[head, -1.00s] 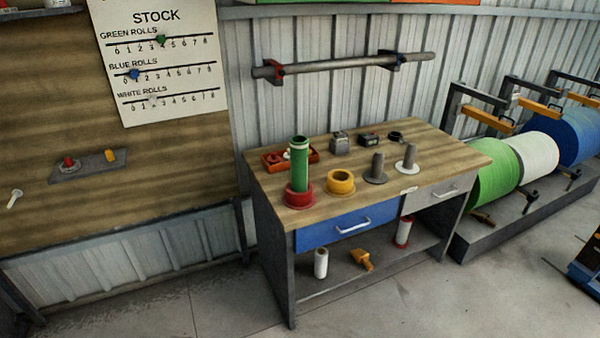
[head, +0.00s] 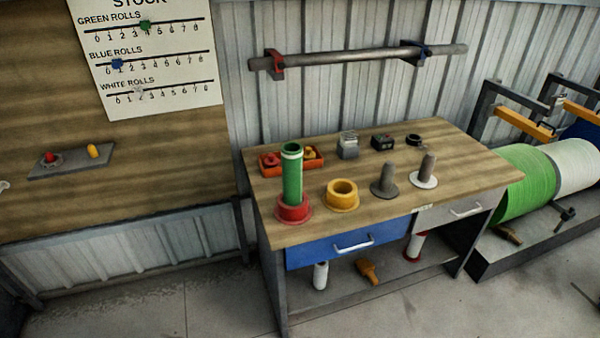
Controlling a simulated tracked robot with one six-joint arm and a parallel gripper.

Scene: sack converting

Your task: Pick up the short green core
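A green core (head: 292,178) stands upright at the left front of the wooden-topped workbench (head: 460,160). Its lower end sits in a red flanged ring (head: 294,209), and its open top shows a pale rim. It is the only green core I can see on the bench. My gripper is not in view.
Right of the core stand a yellow ring (head: 341,194) and two grey posts, one dark-based (head: 384,180), one white-based (head: 425,170). Behind it lies a red tray (head: 268,164). A grey bar (head: 350,58) hangs on the wall above. Floor (head: 160,290) at left front is clear.

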